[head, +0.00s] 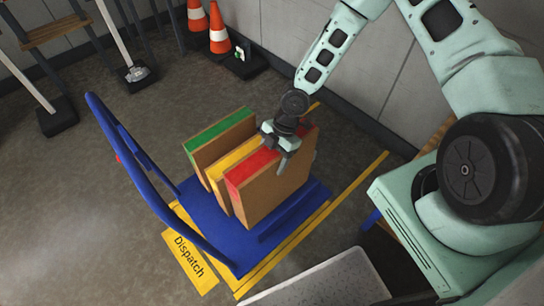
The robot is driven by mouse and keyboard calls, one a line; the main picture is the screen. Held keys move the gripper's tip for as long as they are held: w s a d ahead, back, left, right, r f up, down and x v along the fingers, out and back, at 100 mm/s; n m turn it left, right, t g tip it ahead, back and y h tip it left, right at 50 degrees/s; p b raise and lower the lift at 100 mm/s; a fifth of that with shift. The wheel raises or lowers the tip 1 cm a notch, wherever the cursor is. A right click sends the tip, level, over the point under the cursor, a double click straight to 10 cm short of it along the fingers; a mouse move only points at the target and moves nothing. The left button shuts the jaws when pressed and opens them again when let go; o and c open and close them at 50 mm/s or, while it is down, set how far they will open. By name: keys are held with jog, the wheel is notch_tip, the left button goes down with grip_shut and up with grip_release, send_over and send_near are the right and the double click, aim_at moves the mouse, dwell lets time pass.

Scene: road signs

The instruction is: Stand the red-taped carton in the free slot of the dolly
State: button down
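The red-taped carton (268,192) is brown with a red band along its top edge. It stands upright at the front of the blue dolly (208,222), beside the yellow-taped carton (220,184). A green-taped carton (207,150) stands behind that one. My gripper (279,146) points down at the top edge of the red-taped carton. One finger shows over its front face; the other side is partly hidden. I cannot tell whether the fingers press on the carton or stand apart from it. The carton's lower edge appears at the dolly deck; exact contact is unclear.
The dolly's blue handle (110,135) rises on the left. A yellow Dispatch label (188,262) and yellow floor lines border the dolly. Orange cones (219,32) and post bases stand at the back. A grey tray (325,283) lies at the bottom.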

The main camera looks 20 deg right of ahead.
notch_tip(320, 180, down, 17)
jog(key=b, duration=1.2)
jog(key=shift+r, duration=0.15)
jog(key=shift+f+b, duration=0.65)
dwell(0.4)
jog(key=shift+c, duration=0.8)
grip_release()
jog(key=p+v, duration=0.4)
jog(key=v, duration=1.3)
jog(key=shift+r, duration=0.2)
jog(key=shift+d, duration=0.1)
